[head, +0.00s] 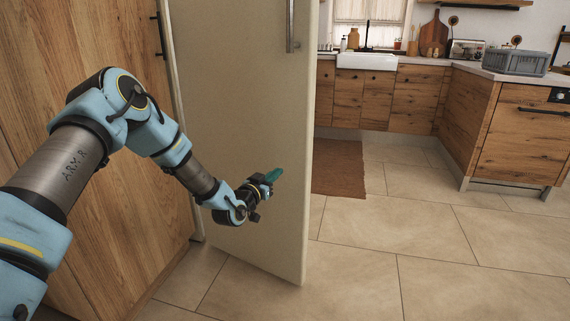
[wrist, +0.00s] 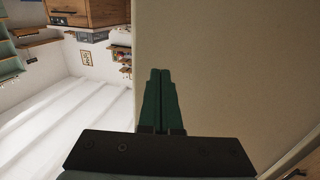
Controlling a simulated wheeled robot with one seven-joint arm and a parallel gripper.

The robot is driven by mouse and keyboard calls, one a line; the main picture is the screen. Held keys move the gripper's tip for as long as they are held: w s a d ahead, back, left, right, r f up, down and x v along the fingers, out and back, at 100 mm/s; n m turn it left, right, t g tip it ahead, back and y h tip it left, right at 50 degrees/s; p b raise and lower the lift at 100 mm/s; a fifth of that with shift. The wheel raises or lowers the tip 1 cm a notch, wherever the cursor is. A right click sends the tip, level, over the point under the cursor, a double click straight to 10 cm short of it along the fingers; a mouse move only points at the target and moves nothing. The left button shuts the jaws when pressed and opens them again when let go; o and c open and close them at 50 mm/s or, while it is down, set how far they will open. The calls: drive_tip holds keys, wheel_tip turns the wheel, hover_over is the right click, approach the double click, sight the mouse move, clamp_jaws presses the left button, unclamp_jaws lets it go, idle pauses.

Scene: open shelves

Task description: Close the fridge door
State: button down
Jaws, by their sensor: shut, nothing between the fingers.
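The fridge door (head: 245,110) is a tall cream panel in the middle of the head view. It stands swung out into the room, its free edge on the right and a metal handle (head: 291,25) near that edge. My gripper (head: 275,174) is in front of the door's lower part, its green fingers shut and empty, pointing toward the free edge. In the wrist view the shut fingers (wrist: 160,75) lie in front of the cream door face (wrist: 230,70). I cannot tell whether they touch it. The fridge's inside is hidden.
A tall wooden cabinet (head: 95,180) with a black handle stands at the left. Tiled floor (head: 460,250) is clear at the right. A brown mat (head: 338,168) lies behind the door. Wooden counters with a white sink (head: 367,61) and a grey crate (head: 514,62) stand farther back.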

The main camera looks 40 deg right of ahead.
sight(294, 159)
drive_tip(key=x, duration=0.9)
drive_tip(key=shift+s, duration=0.15)
drive_tip(key=shift+d, duration=0.1)
